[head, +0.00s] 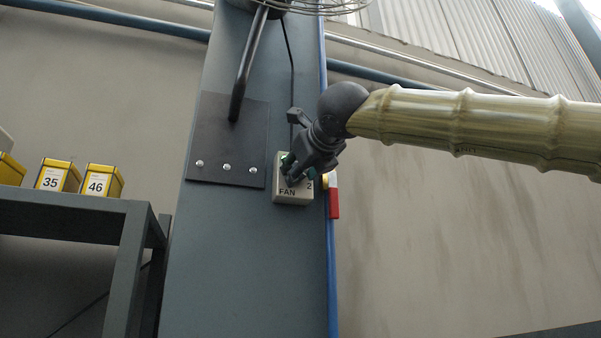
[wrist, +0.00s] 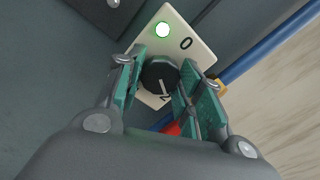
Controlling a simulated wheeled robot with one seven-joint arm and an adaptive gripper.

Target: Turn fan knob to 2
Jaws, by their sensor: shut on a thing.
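The fan control box (head: 292,197) is a small pale box on the grey column, marked FAN and 2. My gripper (head: 297,172) is in front of it and hides most of its face and the knob. In the wrist view, the round black fan knob (wrist: 159,72) sits between the green-padded fingers of my gripper (wrist: 162,78), which is shut on it. A pale pointer line on the knob points down in that picture, close to a partly hidden digit that looks like 2. The digit 0 and a lit white-green lamp (wrist: 162,29) are on the box face.
A black bolted plate (head: 228,150) and bracket with the fan's wire guard (head: 310,5) are beside and above the box. Yellow boxes (head: 103,181) stand on a shelf at left.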

